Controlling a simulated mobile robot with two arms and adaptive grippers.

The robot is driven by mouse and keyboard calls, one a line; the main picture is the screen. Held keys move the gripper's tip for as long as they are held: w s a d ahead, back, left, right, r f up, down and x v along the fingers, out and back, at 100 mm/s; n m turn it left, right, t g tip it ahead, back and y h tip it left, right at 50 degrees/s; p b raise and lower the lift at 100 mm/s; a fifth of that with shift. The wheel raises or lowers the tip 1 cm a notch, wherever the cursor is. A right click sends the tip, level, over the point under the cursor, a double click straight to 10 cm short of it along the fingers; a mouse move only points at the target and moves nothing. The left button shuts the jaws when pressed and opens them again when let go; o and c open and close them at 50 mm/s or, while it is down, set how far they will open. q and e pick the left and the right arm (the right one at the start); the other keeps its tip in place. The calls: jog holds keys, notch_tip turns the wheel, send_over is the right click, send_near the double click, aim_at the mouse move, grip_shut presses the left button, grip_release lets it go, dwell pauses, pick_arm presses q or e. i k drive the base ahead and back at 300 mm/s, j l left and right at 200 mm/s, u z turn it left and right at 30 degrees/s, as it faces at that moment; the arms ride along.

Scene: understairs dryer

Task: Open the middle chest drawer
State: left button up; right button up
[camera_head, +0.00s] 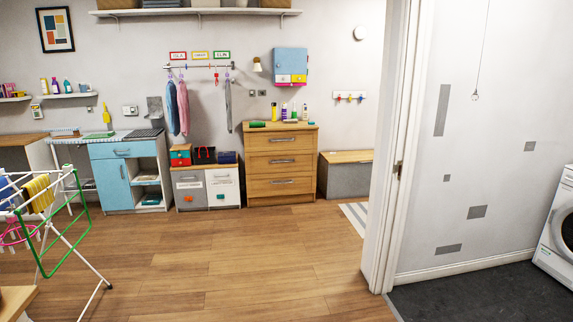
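A wooden chest of drawers (262,162) stands against the far wall, a little left of the picture's middle. It has several stacked drawer fronts, each with a grey bar handle. The middle drawer (281,171) appears shut, with its handle (281,162) at the centre of the front. The drawer above it and the drawer below it also appear shut. Bottles and small items stand on the chest's top. Neither of my grippers shows in the head view.
Wooden floor (210,255) lies clear before the chest. A drying rack (65,225) stands at the left. A white door frame (392,150) and wall are at the right. Storage boxes (205,187) and a grey bench (345,178) flank the chest.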

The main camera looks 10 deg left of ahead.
aim_at(303, 160)
jog(key=i+u, duration=0.35)
jog(key=i, duration=4.4)
jog(key=j, duration=0.1)
